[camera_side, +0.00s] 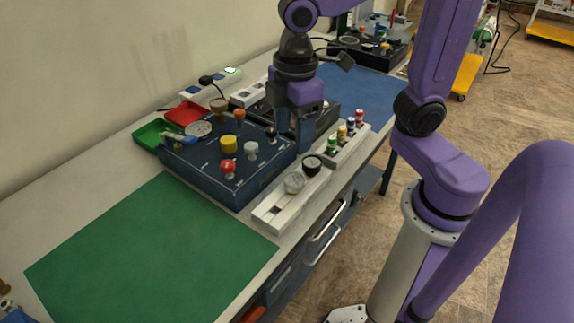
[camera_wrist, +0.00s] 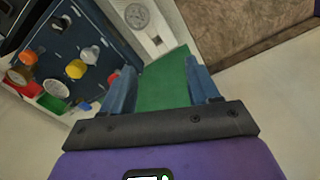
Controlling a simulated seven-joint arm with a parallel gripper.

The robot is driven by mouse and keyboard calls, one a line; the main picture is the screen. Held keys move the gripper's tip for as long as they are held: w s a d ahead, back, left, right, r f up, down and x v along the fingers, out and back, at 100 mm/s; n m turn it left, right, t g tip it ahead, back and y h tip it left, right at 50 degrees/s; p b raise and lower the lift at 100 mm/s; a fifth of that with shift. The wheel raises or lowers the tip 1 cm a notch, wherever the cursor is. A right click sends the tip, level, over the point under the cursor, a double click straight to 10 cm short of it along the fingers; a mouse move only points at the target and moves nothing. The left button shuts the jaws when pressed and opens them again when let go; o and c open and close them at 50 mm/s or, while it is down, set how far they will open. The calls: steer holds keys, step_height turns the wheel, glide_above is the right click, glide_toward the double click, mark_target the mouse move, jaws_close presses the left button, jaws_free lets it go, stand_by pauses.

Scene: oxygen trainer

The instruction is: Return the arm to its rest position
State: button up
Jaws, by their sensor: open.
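My gripper (camera_side: 296,132) hangs over the right end of the blue trainer box (camera_side: 200,163) in the side view. In the wrist view my gripper (camera_wrist: 165,88) shows two blue fingers spread apart with nothing between them. The trainer box (camera_wrist: 62,40) lies to the left in the wrist view. It carries a red knob (camera_side: 228,167), a yellow knob (camera_side: 229,144), a white knob (camera_side: 251,149) and an orange knob (camera_side: 239,116). Whether the fingertips touch anything is hard to tell in the side view.
A white rail (camera_side: 266,213) holds two round gauges (camera_side: 294,182). Green (camera_side: 150,135) and red (camera_side: 186,112) trays stand behind the box. The green mat (camera_side: 140,250) is clear.

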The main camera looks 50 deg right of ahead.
steer(key=s+d+f, duration=0.2)
steer(key=s+d, duration=0.1)
steer(key=s, duration=0.3)
steer(key=s+d+f+m, duration=0.1)
steer(key=s+d+f, duration=0.1)
steer(key=s, duration=0.4)
steer(key=shift+d, duration=0.6)
